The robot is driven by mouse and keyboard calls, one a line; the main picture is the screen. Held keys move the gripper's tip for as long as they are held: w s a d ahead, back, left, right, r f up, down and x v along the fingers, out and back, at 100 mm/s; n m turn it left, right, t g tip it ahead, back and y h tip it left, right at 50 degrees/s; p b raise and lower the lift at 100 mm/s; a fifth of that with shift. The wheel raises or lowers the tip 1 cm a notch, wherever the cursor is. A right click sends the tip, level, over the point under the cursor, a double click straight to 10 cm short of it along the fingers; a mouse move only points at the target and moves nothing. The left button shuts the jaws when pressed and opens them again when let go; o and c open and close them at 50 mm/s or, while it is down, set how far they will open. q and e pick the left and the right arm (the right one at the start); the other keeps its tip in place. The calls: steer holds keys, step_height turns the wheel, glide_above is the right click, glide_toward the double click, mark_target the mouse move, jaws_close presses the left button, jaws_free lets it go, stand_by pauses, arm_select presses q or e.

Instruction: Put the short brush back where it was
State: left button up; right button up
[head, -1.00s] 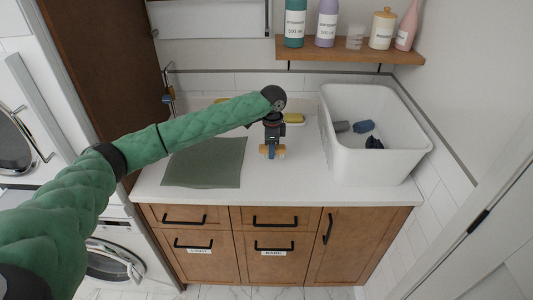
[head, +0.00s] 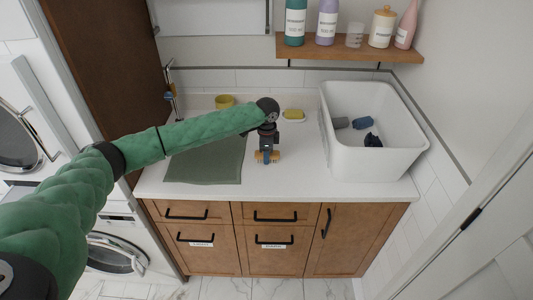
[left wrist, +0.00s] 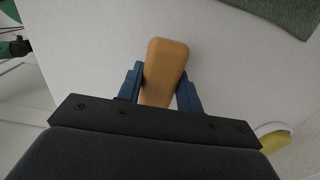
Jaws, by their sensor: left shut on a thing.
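The short brush shows as a tan wooden piece (left wrist: 165,68) between the blue fingers of my left gripper (left wrist: 160,85) in the left wrist view. In the head view the brush (head: 274,155) sticks out to both sides of my left gripper (head: 267,158), just above or on the white counter; I cannot tell whether it touches. The gripper is shut on it. The brush's bristles are hidden. My right gripper is not in view.
A green mat (head: 207,163) lies left of the gripper. A white tub (head: 374,158) with dark cloths stands to the right. The front counter is clear.

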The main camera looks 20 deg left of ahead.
arm_select(q)
steer(key=o, duration=1)
steer(key=shift+f, duration=0.1)
steer(key=shift+o, duration=0.2)
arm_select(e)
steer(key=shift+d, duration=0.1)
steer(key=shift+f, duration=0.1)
arm_select(q)
steer(key=shift+r+b, duration=0.3)
steer(key=shift+r, duration=0.15)
step_height(320, 180, up, 10)
steer(key=b, duration=0.4)
steer(key=shift+f, duration=0.2)
steer(key=shift+r, duration=0.9)
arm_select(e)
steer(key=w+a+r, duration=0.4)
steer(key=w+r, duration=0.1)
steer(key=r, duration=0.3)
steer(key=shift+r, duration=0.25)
arm_select(q)
steer(key=shift+f, duration=0.1)
